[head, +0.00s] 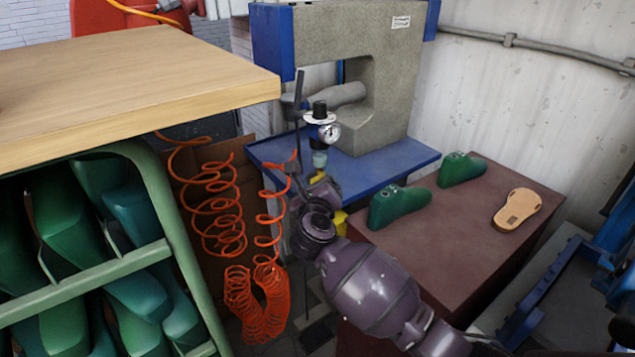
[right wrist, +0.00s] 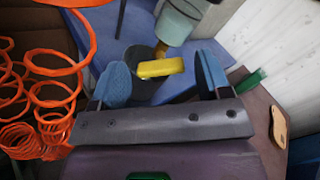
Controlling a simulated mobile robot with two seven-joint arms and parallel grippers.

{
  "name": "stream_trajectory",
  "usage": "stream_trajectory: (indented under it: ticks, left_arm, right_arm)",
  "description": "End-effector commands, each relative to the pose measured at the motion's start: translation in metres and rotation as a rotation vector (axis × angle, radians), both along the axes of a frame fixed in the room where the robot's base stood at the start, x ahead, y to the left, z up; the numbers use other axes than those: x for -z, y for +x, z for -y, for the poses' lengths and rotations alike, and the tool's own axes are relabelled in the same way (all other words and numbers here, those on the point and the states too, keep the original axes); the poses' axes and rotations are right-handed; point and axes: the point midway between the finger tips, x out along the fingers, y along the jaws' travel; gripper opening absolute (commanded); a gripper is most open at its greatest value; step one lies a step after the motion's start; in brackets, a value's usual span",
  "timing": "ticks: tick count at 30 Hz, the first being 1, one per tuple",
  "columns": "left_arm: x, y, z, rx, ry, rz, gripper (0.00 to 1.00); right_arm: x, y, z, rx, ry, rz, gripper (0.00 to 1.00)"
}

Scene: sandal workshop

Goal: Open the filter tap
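The filter unit (head: 320,130) with a black knob and a round gauge stands in front of the grey press. Its pale cup shows at the top of the right wrist view (right wrist: 177,22). A yellow tap handle (right wrist: 160,68) lies crosswise in the right wrist view, below the cup. My right gripper (right wrist: 164,80) is open, with blue pads on either side of the yellow handle and clear gaps to both. I cannot tell whether the handle is between the pads or just beyond them. In the head view my right gripper (head: 318,182) is just below the filter unit. My left gripper is out of view.
Orange coiled hoses (head: 262,290) hang just left of my right gripper. A brown bench (head: 440,250) with green lasts (head: 398,205) and a tan sole (head: 517,208) stands to the right. A wooden tabletop (head: 130,85) over a green rack is at left.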

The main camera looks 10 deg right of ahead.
Motion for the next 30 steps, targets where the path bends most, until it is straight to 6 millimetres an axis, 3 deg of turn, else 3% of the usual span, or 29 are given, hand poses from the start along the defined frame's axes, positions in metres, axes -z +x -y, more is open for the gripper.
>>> stream_trajectory:
  ticks: [1,8,19,30]
  left_arm:
    - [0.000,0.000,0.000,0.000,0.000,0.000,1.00]
    - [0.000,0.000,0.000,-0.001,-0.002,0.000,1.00]
    - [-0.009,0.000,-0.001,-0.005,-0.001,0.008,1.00]
    - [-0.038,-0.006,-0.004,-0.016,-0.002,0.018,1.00]
  right_arm:
    - [0.000,0.000,0.000,0.000,0.000,0.000,0.63]
    - [0.000,0.000,0.000,0.000,0.000,0.000,0.28]
    - [-0.004,0.000,-0.001,0.000,-0.060,-0.015,0.27]
    - [-0.007,0.000,-0.002,0.001,-0.332,-0.096,0.27]
